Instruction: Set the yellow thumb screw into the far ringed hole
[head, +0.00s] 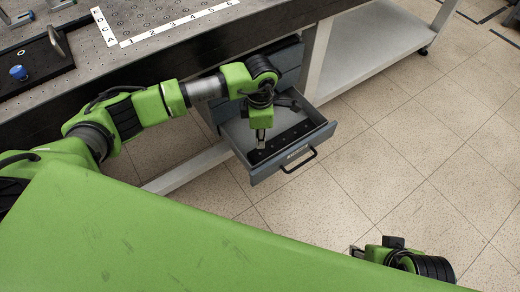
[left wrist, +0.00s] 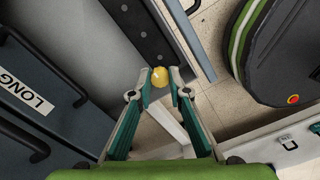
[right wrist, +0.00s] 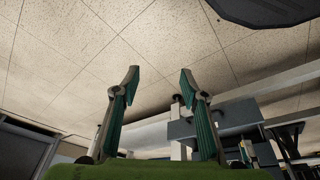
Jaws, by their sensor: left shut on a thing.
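The yellow thumb screw (left wrist: 160,77) sits between the fingertips of my left gripper (left wrist: 160,82) in the left wrist view, and the jaws are shut on it. In the head view my left gripper (head: 261,140) points down over the open drawer; the screw is too small to make out there. My right gripper (head: 362,252) is at the lower right of the head view, over the floor. In the right wrist view my right gripper (right wrist: 158,85) has its fingers apart with nothing between them. I cannot make out the far ringed hole.
The open grey drawer (head: 318,143) holds a dark strip (head: 282,141) with several small spots. The perforated bench top (head: 75,75) above carries white letter and number strips (head: 175,25) and a black plate (head: 48,75) with a blue knob (head: 18,73). Tiled floor to the right is clear.

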